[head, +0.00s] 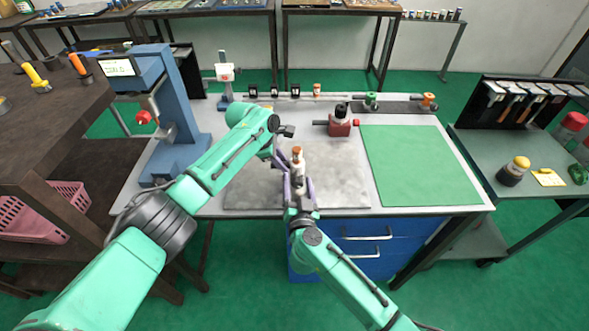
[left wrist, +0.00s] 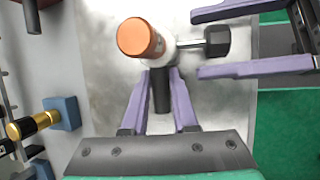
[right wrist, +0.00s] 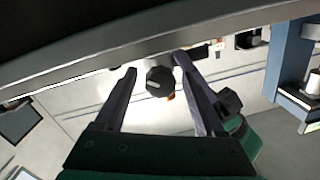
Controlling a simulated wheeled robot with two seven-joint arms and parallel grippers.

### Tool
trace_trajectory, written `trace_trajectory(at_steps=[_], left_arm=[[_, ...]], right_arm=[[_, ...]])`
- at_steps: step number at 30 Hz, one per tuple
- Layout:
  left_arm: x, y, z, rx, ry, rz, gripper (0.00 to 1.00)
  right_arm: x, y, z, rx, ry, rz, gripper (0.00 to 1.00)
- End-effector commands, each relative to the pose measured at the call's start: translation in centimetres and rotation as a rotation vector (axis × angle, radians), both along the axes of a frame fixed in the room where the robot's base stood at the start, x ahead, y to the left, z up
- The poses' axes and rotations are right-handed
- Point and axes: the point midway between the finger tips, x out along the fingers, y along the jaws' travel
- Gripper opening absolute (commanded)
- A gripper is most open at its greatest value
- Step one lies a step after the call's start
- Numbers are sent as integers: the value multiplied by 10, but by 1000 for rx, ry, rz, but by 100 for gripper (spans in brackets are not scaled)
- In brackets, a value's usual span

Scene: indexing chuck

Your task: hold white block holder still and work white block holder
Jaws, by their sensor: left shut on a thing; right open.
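The white block holder (head: 298,160) stands upright over the grey plate, with an orange top (left wrist: 140,38), a dark handle and a dark faceted knob (left wrist: 216,41) on a side stem. My left gripper (left wrist: 161,72) is shut on the dark handle (left wrist: 161,92). My right gripper (head: 298,184) is open on the near side of the holder. In the right wrist view its purple fingers (right wrist: 155,65) stand on either side of the knob (right wrist: 159,81), apart from it. The holder's base is mostly hidden in the head view.
A grey plate (head: 240,195) lies under the work area, with a green mat (head: 420,165) to its right. A blue machine (head: 178,110) stands at the table's left. A red block with a dark knob (head: 339,124) and small jars sit farther back.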

Motion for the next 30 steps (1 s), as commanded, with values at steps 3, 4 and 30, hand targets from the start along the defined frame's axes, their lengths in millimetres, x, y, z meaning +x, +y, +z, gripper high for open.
trace_trajectory(at_steps=[3,4,30], left_arm=[[-1,0,-2,1,5,-1,0],[-1,0,-2,1,5,-1,0],[-2,0,-3,2,9,-2,0]], right_arm=[[0,0,1,-221,-2,-1,72],[0,0,0,-282,-1,-1,72],[-1,0,-1,-251,-1,-1,72]])
